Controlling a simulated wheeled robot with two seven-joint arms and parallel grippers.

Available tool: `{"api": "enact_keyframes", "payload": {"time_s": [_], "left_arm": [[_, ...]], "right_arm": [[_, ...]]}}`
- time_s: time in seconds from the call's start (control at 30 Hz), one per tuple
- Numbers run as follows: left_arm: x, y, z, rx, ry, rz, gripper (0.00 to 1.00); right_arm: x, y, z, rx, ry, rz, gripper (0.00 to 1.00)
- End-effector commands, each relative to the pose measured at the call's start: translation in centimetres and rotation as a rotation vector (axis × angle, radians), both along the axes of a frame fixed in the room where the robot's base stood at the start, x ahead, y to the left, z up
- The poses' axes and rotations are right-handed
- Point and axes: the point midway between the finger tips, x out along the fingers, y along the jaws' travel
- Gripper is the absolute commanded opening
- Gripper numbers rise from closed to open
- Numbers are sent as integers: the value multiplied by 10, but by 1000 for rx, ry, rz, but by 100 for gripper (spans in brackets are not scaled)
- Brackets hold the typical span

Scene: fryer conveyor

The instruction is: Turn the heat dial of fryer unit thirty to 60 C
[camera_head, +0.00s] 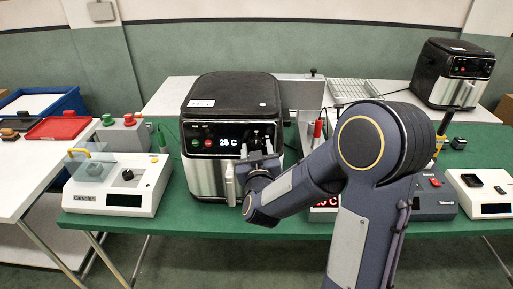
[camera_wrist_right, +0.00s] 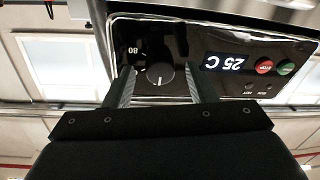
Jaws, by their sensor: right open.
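A black and silver fryer (camera_head: 233,105) stands on the green table, its display reading 25 C; its white top label is too small to read. The wrist view shows its black panel upside down, with the display (camera_wrist_right: 234,62) and the round heat dial (camera_wrist_right: 155,76) with a pale pointer mark. The number 80 is printed beside the dial. My right gripper (camera_head: 258,152) is at the right of the panel. In the wrist view its open fingers (camera_wrist_right: 158,84) stand on either side of the dial; contact cannot be told. My left gripper is not in view.
A second fryer (camera_head: 454,73) stands at the back right. A white device with a clear cover (camera_head: 118,184) is left of the near fryer. A blue bin (camera_head: 42,103) and red tray (camera_head: 58,128) are further left. My right arm hides part of the table.

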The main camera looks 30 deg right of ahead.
Motion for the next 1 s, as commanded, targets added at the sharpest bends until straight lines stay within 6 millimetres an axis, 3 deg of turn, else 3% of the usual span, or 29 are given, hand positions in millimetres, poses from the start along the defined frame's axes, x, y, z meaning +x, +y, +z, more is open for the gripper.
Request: {"api": "enact_keyframes", "payload": {"time_s": [0.27, 0.6, 1.0], "left_arm": [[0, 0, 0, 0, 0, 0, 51], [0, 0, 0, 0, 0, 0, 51], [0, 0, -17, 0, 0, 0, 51]], "right_arm": [[2, -1, 0, 0, 0, 1, 51], [2, -1, 0, 1, 0, 1, 7], [2, 0, -3, 72, -49, -9, 7]]}}
